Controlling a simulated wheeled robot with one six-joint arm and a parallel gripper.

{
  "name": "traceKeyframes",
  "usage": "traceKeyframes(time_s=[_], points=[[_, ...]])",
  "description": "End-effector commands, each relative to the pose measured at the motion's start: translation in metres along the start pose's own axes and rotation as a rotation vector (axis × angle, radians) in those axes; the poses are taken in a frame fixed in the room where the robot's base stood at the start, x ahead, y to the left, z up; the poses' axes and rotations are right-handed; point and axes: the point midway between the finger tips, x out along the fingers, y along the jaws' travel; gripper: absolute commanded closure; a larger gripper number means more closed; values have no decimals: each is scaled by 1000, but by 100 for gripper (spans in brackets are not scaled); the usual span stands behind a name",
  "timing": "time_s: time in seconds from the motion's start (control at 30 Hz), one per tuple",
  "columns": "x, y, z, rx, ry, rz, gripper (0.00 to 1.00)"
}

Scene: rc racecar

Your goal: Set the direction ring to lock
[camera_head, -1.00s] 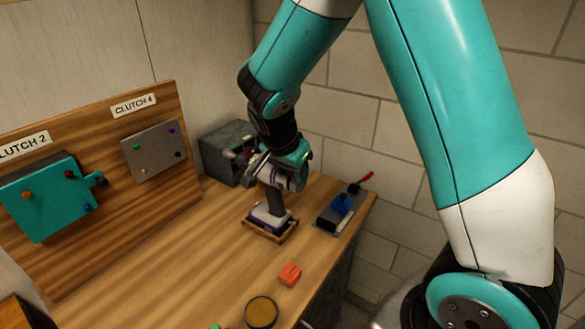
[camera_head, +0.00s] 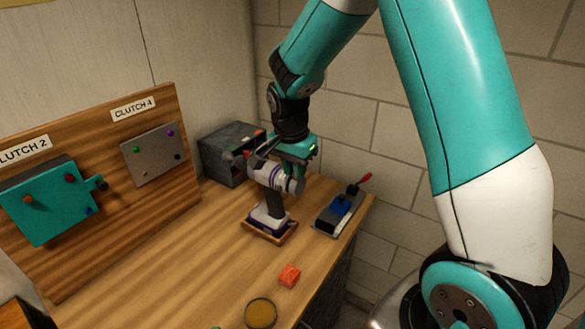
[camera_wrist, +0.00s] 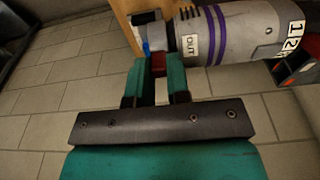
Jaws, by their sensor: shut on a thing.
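A grey power driver (camera_head: 285,183) with purple stripes stands upright on its dark handle, in a wooden holder (camera_head: 287,233) on the bench. In the wrist view, its body (camera_wrist: 240,35) lies across the top, with an "OUT" label near the front and number labels at the rear. My gripper (camera_head: 270,163) is at the front part of the driver, and its fingers (camera_wrist: 158,66) are shut on a small red tab (camera_wrist: 158,63), apparently on the direction ring. A blue mark (camera_wrist: 146,46) is beside it. No lock label is readable.
A grey box (camera_head: 222,158) stands behind the driver. A unit with a blue block and red lever (camera_head: 340,208) is to the right. An orange block (camera_head: 289,275) and round tin (camera_head: 261,312) lie in front. Clutch boards (camera_head: 155,155) stand left. The bench middle is clear.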

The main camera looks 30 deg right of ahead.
Motion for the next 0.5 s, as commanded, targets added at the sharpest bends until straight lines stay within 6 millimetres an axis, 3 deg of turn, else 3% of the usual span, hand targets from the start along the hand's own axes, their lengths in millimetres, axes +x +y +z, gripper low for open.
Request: traceKeyframes(time_s=[0.5], points=[[0,0,-16,2,-253,-1,100]])
